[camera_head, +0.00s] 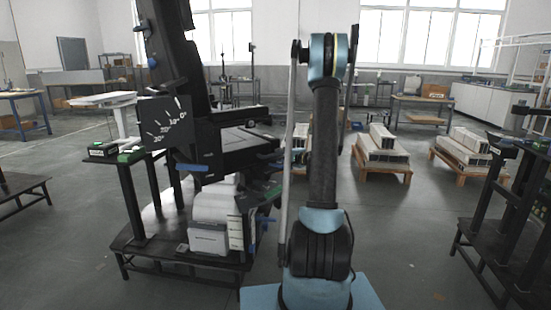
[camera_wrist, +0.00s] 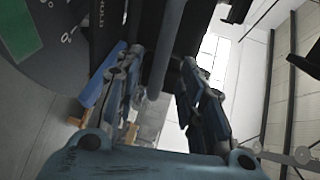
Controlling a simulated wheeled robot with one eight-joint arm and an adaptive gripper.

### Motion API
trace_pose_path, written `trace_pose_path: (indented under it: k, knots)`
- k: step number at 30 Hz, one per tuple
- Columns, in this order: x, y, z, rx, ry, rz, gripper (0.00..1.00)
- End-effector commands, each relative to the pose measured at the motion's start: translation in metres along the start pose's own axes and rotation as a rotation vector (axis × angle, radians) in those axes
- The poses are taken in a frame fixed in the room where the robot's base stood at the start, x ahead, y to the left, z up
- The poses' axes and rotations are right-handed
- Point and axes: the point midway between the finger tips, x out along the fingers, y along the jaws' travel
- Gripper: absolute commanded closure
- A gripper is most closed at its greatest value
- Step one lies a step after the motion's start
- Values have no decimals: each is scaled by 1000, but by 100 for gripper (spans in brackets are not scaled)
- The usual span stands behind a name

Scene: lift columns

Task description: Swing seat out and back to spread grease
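A black lift column (camera_head: 172,65) leans left of centre in the head view. A black slab that looks like the seat (camera_head: 238,143) juts from it to the right. A dark plate with white degree marks (camera_head: 166,124) faces me beside the column. My gripper is at the end of my arm by the slab; the head view does not show its fingers clearly. In the wrist view my gripper (camera_wrist: 160,62) has its two fingers apart, with a dark bar (camera_wrist: 168,35) running between them. Gaps show beside the bar; I cannot tell whether either finger touches it.
The column stands on a dark low platform (camera_head: 135,245) with white containers (camera_head: 217,205) and a small grey-white box (camera_head: 207,239). A dark stand (camera_head: 492,220) is at the right. Pallets with pale blocks (camera_head: 381,150) stand behind. Grey floor (camera_head: 410,235) lies open between.

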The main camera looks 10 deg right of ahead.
Motion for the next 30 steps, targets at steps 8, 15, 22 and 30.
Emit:
trace_pose_path:
  k: [8, 15, 22, 30]
  knots:
    - [43, 0, 0, 0, -1, 1, 64]
    - [57, 0, 0, 0, 1, 0, 64]
    - [58, 0, 0, 0, 1, 0, 64]
    - [58, 0, 0, 0, 1, 1, 100]
